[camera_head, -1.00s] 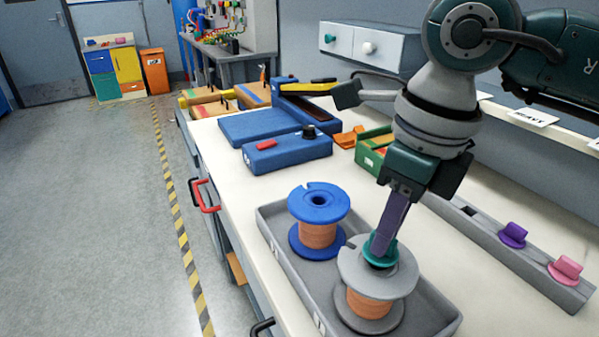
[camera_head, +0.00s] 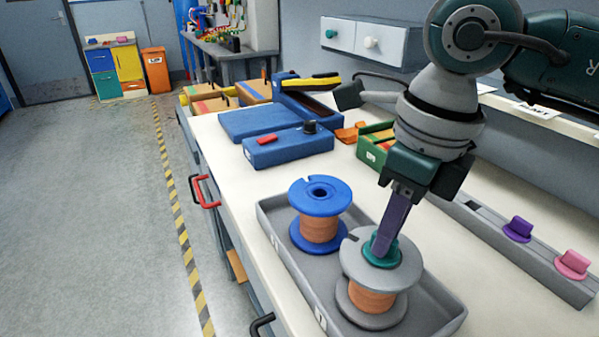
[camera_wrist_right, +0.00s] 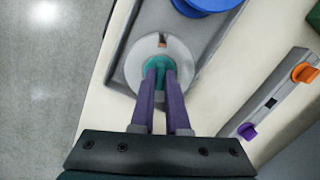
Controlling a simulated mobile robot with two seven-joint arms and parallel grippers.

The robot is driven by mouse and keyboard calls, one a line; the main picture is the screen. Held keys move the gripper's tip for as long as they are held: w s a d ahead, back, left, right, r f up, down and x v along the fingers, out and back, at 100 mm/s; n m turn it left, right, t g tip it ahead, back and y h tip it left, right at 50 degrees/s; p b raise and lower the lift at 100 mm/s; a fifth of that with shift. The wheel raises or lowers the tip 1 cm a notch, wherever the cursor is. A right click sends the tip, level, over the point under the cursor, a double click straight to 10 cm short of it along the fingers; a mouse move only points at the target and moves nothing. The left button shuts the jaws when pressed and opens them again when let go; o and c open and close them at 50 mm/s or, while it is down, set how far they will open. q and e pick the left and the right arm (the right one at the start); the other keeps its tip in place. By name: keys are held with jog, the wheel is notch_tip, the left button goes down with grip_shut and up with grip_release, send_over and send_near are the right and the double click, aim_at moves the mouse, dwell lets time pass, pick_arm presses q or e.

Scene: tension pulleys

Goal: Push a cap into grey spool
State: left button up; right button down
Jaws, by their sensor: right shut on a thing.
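The grey spool (camera_head: 369,294), wound with copper-coloured wire, stands upright in the grey tray (camera_head: 452,322) on the bench. My right gripper (camera_head: 384,246) is shut on a teal cap (camera_head: 391,258) at the centre of the spool's top flange. In the right wrist view my right gripper (camera_wrist_right: 158,76) has its purple fingers on the teal cap (camera_wrist_right: 155,79), over the middle of the grey spool (camera_wrist_right: 184,61). The fingers hide part of the cap, so its depth in the hole cannot be told. My left gripper is not in view.
A blue spool (camera_head: 320,198) stands beside the grey one in the tray. A grey rack at the right holds a purple cap (camera_head: 518,229) and a pink cap (camera_head: 573,264). A blue box (camera_head: 288,147) and a green bin (camera_head: 372,152) lie further back.

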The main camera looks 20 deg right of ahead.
jog(key=c, duration=0.8)
grip_release()
jog(key=shift+c, duration=0.2)
notch_tip(320, 180, up, 10)
jog(key=s, duration=0.1)
jog(key=shift+d, duration=0.3)
jog(key=shift+f, duration=0.1)
